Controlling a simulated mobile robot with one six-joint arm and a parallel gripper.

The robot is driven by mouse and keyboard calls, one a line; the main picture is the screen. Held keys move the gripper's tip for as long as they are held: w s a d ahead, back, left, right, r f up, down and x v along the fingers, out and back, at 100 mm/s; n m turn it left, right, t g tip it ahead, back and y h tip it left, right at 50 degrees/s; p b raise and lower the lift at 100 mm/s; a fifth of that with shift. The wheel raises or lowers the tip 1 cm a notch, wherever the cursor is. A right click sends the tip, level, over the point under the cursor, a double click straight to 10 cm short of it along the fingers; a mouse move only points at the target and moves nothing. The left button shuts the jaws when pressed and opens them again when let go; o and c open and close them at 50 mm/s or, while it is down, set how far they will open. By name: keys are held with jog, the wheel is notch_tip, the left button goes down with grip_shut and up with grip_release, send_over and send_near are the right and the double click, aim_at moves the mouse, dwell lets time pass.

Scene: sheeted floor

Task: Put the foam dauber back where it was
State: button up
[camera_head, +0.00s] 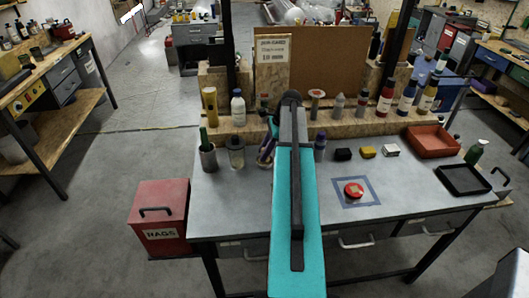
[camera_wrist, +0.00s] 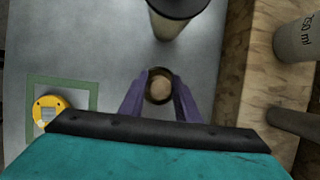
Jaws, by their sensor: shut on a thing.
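My gripper (camera_wrist: 159,88) has its two purple fingers shut on a small round thing, which I take for the foam dauber (camera_wrist: 159,87). From above it shows a dark rim and a tan middle. In the head view my gripper (camera_head: 266,152) is over the left part of the grey bench, just in front of the wooden shelf step. My teal arm hides most of the dauber there. I cannot tell whether its bottom touches the bench.
A dark-rimmed jar (camera_head: 236,152) stands close left of my gripper. Bottles, including a white one (camera_head: 238,108), line the shelf step (camera_head: 345,128). A red disc (camera_head: 354,190) lies in a blue square, right of my arm.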

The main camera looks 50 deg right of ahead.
jog(key=shift+f, duration=0.6)
jog(key=shift+f, duration=0.1)
jog(key=o, duration=1)
jog(key=shift+b+v, duration=1.65)
jog(key=shift+v, duration=4.45)
